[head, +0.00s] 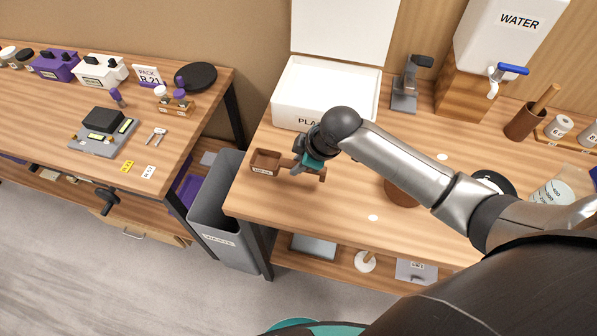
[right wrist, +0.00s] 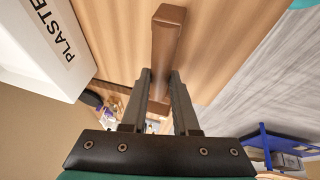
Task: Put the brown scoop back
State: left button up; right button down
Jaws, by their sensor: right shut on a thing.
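My right gripper (head: 309,169) is shut on the brown scoop (head: 319,176) over the left part of the right-hand table. In the right wrist view the scoop's brown handle (right wrist: 167,45) runs between the two fingers (right wrist: 160,85) and sticks out past their tips. A small open brown box shape (head: 265,161) with a pale label is just left of the gripper. I cannot tell whether it is the scoop's bowl or a separate holder. The gripper hides where they meet. My left gripper is not in view.
A white plaster bin (head: 300,112) with its lid up stands behind the gripper. A grey waste bin (head: 222,225) stands in the gap between tables. A brown round vessel (head: 400,193) is partly behind my arm. The water tank (head: 505,40) is at the back right. The table's front left is clear.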

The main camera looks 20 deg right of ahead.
jog(key=shift+f, duration=2)
jog(key=shift+f+b, duration=0.15)
jog(key=shift+b, duration=0.15)
jog(key=c, duration=0.7)
grip_release()
jog(key=shift+s+r, duration=0.1)
jog(key=shift+r, duration=0.3)
jog(key=p+v, duration=0.2)
jog(key=v, duration=0.9)
jog(key=shift+d+r, duration=0.1)
jog(key=shift+r, duration=0.15)
